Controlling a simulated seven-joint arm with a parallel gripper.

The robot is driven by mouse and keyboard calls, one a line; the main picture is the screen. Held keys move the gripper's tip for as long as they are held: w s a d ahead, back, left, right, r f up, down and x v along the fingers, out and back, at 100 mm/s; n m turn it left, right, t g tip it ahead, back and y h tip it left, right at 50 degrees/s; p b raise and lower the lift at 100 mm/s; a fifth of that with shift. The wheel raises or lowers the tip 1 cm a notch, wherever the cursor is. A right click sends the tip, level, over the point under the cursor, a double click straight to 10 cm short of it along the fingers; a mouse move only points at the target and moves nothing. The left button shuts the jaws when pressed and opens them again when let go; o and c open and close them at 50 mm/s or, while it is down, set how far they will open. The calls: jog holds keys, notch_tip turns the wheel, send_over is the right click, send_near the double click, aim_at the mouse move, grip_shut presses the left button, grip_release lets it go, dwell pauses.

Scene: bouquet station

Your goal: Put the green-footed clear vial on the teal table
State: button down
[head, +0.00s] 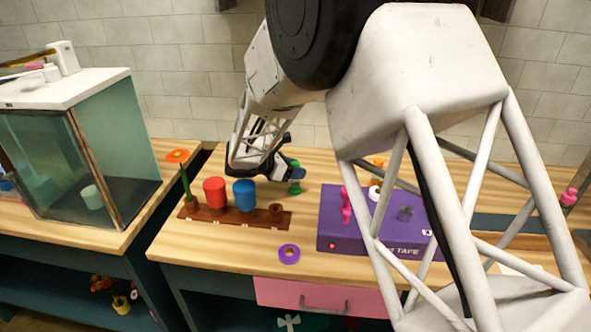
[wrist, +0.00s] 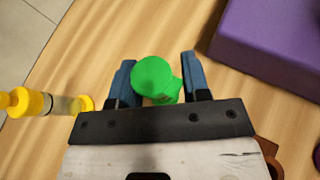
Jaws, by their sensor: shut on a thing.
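The green-footed clear vial (head: 296,188) stands upright or is held just over the wooden bench, behind the blue cup; I cannot tell whether it touches the wood. My gripper (head: 291,173) is shut on it. In the wrist view, the vial's round green end (wrist: 154,76) sits between the two blue fingers of my gripper (wrist: 158,82); its clear part is hidden there. The bench (head: 185,247) has a wood top and a dark teal body. A dark teal strip (head: 490,223) shows at the right, partly behind my arm; I cannot tell which is the teal table.
A brown rack (head: 230,216) holds red and blue cups and an orange flower. A purple tape box (head: 335,220) stands to the right. A purple ring (head: 289,254) lies in front. A yellow-ended vial (wrist: 62,104) is left of my gripper. A glass cabinet (head: 100,150) stands far left.

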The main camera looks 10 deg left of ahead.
jog(key=c, duration=0.6)
grip_release()
jog(key=shift+f, duration=0.1)
jog(key=shift+s+a+r, duration=0.3)
jog(key=shift+a+r, duration=0.1)
jog(key=shift+a, duration=0.05)
jog(key=shift+s+a+r, duration=0.3)
jog(key=shift+a+r, duration=0.2)
jog(key=shift+r, duration=0.95)
jog(key=shift+s+a+r, duration=0.25)
jog(key=shift+a+r, duration=0.25)
jog(key=shift+r, duration=0.9)
jog(key=shift+s+a+r, duration=0.3)
jog(key=shift+a+r, duration=0.2)
jog(key=shift+r, duration=0.95)
